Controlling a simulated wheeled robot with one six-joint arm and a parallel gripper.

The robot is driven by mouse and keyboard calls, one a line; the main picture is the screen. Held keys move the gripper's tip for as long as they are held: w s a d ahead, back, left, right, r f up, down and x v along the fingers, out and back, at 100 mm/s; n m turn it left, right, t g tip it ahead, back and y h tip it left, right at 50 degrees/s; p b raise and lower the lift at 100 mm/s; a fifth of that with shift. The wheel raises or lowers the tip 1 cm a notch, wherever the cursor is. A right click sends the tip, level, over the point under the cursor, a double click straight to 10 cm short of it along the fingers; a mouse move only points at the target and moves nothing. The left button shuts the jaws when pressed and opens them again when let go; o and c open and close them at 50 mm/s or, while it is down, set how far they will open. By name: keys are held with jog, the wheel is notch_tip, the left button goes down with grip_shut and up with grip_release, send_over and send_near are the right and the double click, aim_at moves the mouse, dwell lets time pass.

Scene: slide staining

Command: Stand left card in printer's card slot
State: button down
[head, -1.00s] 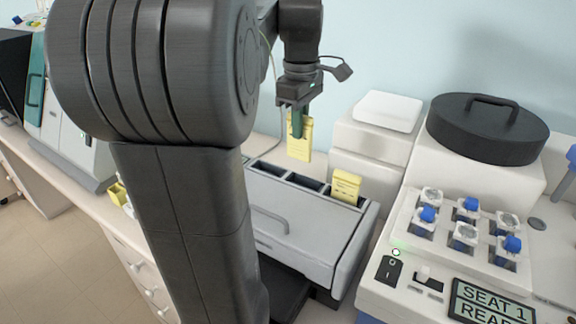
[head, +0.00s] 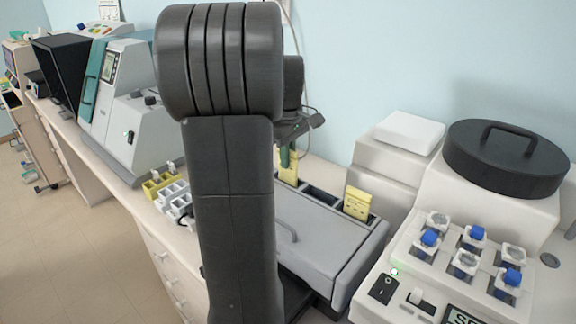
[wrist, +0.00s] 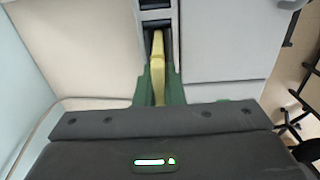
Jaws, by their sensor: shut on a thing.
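A yellow card (head: 289,170) is between the fingers of my gripper (head: 287,153) at the far left of a low grey slotted box (head: 325,232). In the wrist view the gripper (wrist: 158,88) has green fingers shut on the card (wrist: 158,68). The card's far end meets a dark slot of the box; I cannot tell how deep it sits. A second yellow card (head: 357,203) stands in the box's right slot, apart from my gripper. My arm hides part of the box. I cannot tell for sure which machine is the printer.
A white machine with blue-capped holders (head: 465,262) and a black lidded drum (head: 505,157) stands at right. At left are a grey machine with a screen (head: 122,115) and a yellow rack (head: 158,186) beside white racks (head: 175,199). Bare floor lies left.

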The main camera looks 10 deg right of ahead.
jog(key=shift+f, duration=1.25)
jog(key=shift+f, duration=0.1)
jog(key=shift+f, duration=0.1)
jog(key=c, duration=1.5)
grip_release()
jog(key=shift+c, duration=0.2)
notch_tip(320, 180, up, 12)
jog(key=shift+r, duration=0.25)
